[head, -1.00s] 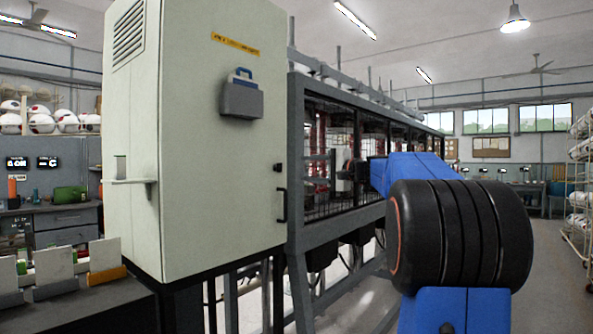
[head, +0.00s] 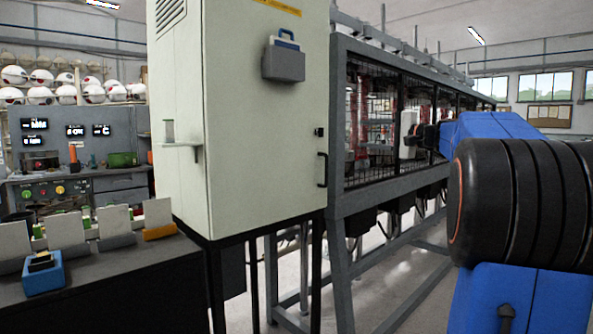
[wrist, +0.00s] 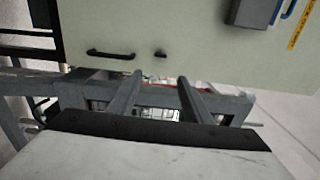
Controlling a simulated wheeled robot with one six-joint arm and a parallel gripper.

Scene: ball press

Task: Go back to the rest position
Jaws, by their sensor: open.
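My gripper (wrist: 160,76) shows in the wrist view as two grey fingers spread apart, with nothing between them. Beyond the fingertips is the pale cabinet (wrist: 200,40) with its black handle. In the head view my blue and black arm reaches forward on the right, beside the grey press frame (head: 345,205). The fingers are too small to make out there.
The pale cabinet (head: 265,150) stands at centre left in the head view. A dark bench (head: 120,285) at lower left holds a small blue holder (head: 43,277) and several upright plates. White balls (head: 67,94) sit on a back shelf. Floor shows under the frame.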

